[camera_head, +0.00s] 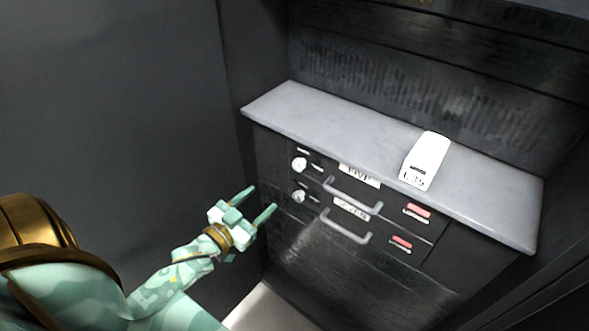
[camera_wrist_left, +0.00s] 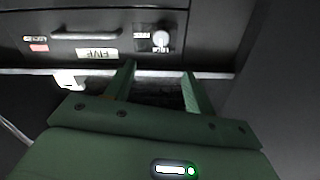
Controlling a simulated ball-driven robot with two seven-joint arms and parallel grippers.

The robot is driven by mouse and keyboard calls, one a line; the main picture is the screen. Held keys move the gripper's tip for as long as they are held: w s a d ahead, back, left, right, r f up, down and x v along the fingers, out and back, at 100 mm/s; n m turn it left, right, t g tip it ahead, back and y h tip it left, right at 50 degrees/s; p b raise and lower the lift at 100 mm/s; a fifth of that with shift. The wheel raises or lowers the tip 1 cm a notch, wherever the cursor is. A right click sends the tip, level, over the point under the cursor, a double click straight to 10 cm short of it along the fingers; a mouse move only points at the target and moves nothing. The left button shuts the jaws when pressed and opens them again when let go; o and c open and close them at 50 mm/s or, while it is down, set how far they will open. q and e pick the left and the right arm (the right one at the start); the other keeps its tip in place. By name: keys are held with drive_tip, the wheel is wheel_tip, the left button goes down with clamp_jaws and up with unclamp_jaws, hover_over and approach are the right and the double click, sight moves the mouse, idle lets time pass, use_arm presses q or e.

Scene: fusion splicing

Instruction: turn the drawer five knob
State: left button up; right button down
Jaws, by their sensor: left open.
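The drawer five knob (camera_head: 299,164) is a small round pale knob at the left end of the upper drawer (camera_head: 388,202). A label (camera_head: 359,174) sits above that drawer's handle; in the wrist view, turned over, the label (camera_wrist_left: 97,53) looks like FIVE. The knob (camera_wrist_left: 160,38) shows there beyond my fingers, roughly in line with the space between them. My left gripper (camera_head: 264,197) is open and empty, left of and below the knob in the head view, apart from it. It also shows in the wrist view (camera_wrist_left: 157,78). The right gripper is out of view.
A lower drawer with its own knob (camera_head: 299,196) and handle (camera_head: 345,228) lies beneath. A grey countertop (camera_head: 310,116) overhangs the drawers and carries a white device (camera_head: 428,152). A dark wall (camera_head: 150,90) stands at the left. Both drawers look closed.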

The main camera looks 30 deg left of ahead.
sight(297, 167)
use_arm(q)
drive_tip(key=w, duration=0.4)
drive_tip(key=w+b, duration=0.1)
drive_tip(key=w, duration=0.3)
drive_tip(key=w+d, duration=0.1)
drive_tip(key=w, duration=0.4)
drive_tip(key=shift+f, duration=0.15)
drive_tip(key=shift+w+b, duration=0.35)
drive_tip(key=shift+w, duration=0.35)
drive_tip(key=c, duration=1)
